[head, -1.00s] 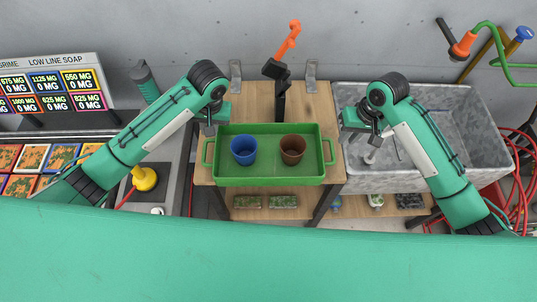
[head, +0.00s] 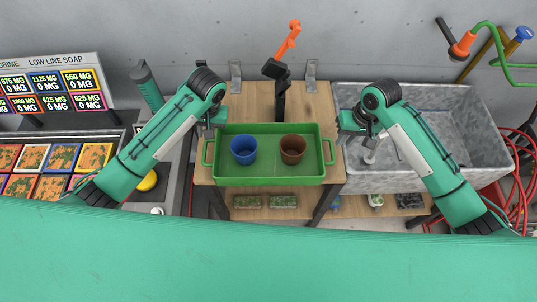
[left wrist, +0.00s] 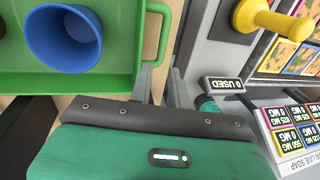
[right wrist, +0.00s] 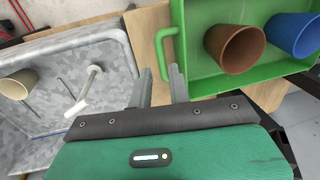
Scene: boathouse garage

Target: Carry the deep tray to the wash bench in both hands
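The green deep tray (head: 268,181) rests level on a wooden-topped table, holding a blue cup (head: 243,150) and a brown cup (head: 292,149). Its loop handles stick out at the left (head: 207,153) and right (head: 329,151). My left gripper (left wrist: 158,88) is open and empty; its fingers point toward the left handle (left wrist: 158,38), apart from it as far as I can see. My right gripper (right wrist: 160,82) is open and empty, its fingers close to the right handle (right wrist: 162,47). In the head view both grippers hover beside the tray's far corners. I cannot tell which surface is the wash bench.
A grey mottled sink (head: 440,120) stands right of the table. A black stand with an orange top (head: 281,85) rises behind the tray. A counter with coloured tiles (head: 62,158) and a yellow knob (head: 148,181) lies left. Red hoses (head: 520,165) hang at far right.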

